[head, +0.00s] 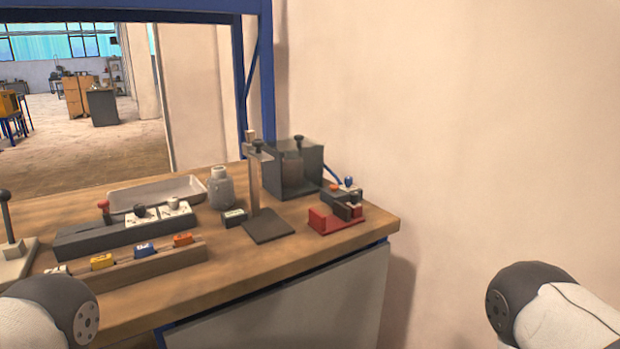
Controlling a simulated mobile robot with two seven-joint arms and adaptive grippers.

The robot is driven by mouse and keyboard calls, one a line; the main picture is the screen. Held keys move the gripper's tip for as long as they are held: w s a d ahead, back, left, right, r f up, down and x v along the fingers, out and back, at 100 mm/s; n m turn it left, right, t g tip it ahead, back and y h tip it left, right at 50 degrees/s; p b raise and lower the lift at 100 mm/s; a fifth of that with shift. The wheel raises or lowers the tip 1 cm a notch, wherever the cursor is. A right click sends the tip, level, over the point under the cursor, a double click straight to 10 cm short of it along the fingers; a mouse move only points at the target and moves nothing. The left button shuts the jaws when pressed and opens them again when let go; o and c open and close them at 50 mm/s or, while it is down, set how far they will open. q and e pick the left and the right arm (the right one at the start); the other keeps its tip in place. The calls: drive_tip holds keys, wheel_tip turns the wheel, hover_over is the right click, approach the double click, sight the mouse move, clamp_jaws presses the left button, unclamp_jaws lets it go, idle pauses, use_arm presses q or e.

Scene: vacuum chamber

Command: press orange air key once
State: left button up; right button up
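The orange key (182,240) is at the right end of a row of small coloured keys on a low wooden strip (160,262) near the front of the bench. A blue key (144,249) and a yellow key (102,262) sit to its left, and a whitish key (58,270) is at the far left end. Nothing covers the orange key. Whether any key is pressed down is too small to tell. Parts of my arms show at the lower left and lower right corners, but neither gripper is in view.
Behind the keys stands a dark panel (85,241) with a red-topped lever and knobs. A pale tray (155,193), a grey bottle (221,190), a post stand (268,228), a dark box chamber (305,165) and a red-based device (335,217) share the wooden bench (270,268). Bench front is clear.

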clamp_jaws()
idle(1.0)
